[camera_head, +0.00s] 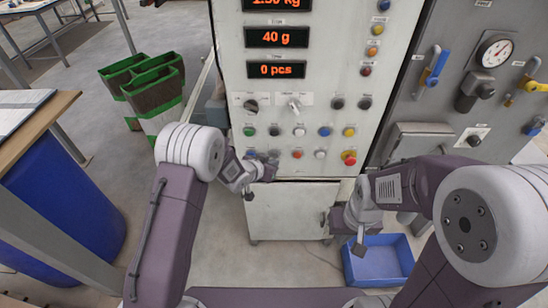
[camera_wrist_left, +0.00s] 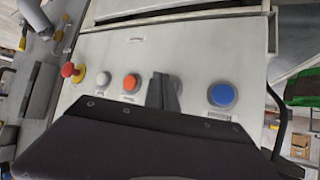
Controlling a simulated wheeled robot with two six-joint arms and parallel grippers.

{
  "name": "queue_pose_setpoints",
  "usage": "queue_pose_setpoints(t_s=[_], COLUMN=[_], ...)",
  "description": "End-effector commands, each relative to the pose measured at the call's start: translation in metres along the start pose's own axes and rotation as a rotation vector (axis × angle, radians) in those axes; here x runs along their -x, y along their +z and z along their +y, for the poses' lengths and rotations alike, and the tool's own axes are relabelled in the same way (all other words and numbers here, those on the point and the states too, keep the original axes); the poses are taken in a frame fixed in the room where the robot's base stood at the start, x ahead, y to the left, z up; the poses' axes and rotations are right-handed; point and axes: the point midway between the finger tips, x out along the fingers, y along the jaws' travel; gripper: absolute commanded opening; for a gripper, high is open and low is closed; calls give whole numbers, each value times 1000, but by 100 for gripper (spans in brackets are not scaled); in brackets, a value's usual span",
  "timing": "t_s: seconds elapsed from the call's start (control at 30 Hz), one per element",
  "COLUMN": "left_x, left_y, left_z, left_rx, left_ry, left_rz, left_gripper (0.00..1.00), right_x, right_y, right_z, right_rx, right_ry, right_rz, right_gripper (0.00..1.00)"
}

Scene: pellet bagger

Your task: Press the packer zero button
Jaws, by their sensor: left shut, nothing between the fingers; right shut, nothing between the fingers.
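The control panel (camera_head: 310,110) of the machine carries two rows of small buttons under its displays. My left gripper (camera_head: 270,162) is shut and empty, close to the lower row. In the left wrist view its shut fingers (camera_wrist_left: 163,92) point at the panel between a blue button (camera_wrist_left: 222,95) and an orange-red button (camera_wrist_left: 130,82), covering that spot. I cannot tell whether they touch it. The button labels are too small to read, so I cannot tell which is packer zero. My right gripper (camera_head: 359,247) is shut and empty, low in front of the machine, near the blue tray.
A red emergency-stop knob (camera_wrist_left: 72,72) and a grey button (camera_wrist_left: 103,78) share the lower row. A blue tray (camera_head: 378,262) lies on the floor. A grey cabinet (camera_head: 455,90) with a gauge and valves stands right. Green-edged bins (camera_head: 146,88) stand left.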

Motion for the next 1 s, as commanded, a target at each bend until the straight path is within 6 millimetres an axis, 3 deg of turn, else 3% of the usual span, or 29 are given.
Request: queue_pose_setpoints(t_s=[0.23,0.7,1.0], left_x=[2,39,42], left_y=[2,29,30], left_z=[2,29,30], left_rx=[0,0,1], left_ry=[0,1,-1], left_rz=[0,0,0], left_gripper=[0,0,0], right_x=[-1,-14,-13], right_y=[0,1,1], right_z=[0,0,0], right_rx=[0,0,0], right_ry=[0,0,0], right_rz=[0,0,0], right_gripper=[0,0,0])
